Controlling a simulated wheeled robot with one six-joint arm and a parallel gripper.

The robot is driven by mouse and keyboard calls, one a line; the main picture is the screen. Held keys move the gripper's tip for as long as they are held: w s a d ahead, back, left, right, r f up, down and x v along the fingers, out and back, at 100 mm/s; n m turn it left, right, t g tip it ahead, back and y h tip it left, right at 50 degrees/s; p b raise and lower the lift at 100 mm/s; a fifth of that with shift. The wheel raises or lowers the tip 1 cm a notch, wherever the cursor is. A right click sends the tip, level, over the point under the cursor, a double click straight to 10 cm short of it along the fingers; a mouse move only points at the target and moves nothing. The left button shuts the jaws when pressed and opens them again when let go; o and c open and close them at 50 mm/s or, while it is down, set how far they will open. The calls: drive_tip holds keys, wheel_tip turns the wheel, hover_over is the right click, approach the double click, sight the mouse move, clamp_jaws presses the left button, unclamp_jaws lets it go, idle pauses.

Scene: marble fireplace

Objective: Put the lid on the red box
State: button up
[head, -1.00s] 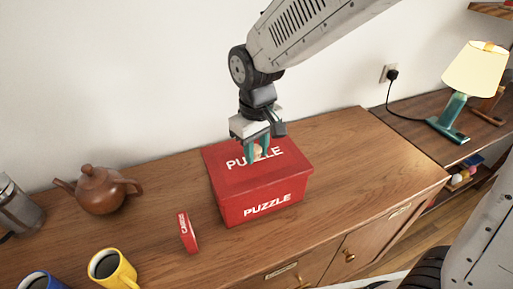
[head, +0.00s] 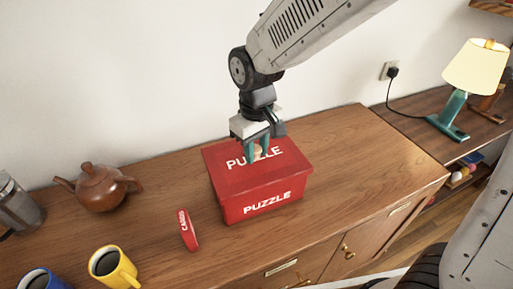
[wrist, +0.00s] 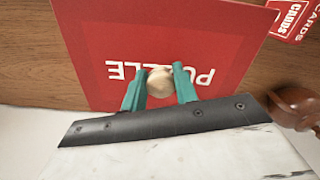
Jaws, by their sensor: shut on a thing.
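The red box (head: 265,204) with "PUZZLE" on its front stands on the wooden cabinet top. Its red lid (head: 226,177), also marked "PUZZLE", lies over the box's top and looks about level; I cannot tell whether it is fully seated. In the wrist view the lid (wrist: 110,40) fills the middle. My gripper (head: 258,156) is above the lid, its teal fingers shut on the lid's pale round knob (wrist: 160,82). The wrist view shows my gripper (wrist: 160,88) with one finger on each side of the knob.
A small red cards box (head: 188,230) stands left of the red box. A brown teapot (head: 97,188), a yellow mug (head: 113,266), a blue mug (head: 42,281) and a glass press (head: 18,203) are farther left. The cabinet top (head: 370,150) is clear on the right.

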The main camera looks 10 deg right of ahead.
drive_tip(key=shift+f, duration=0.4)
idle(0.4)
drive_tip(key=o, duration=1.1)
drive_tip(key=shift+c, duration=0.2)
drive_tip(key=shift+r, duration=0.1)
drive_tip(key=shift+r, duration=3.4)
clamp_jaws()
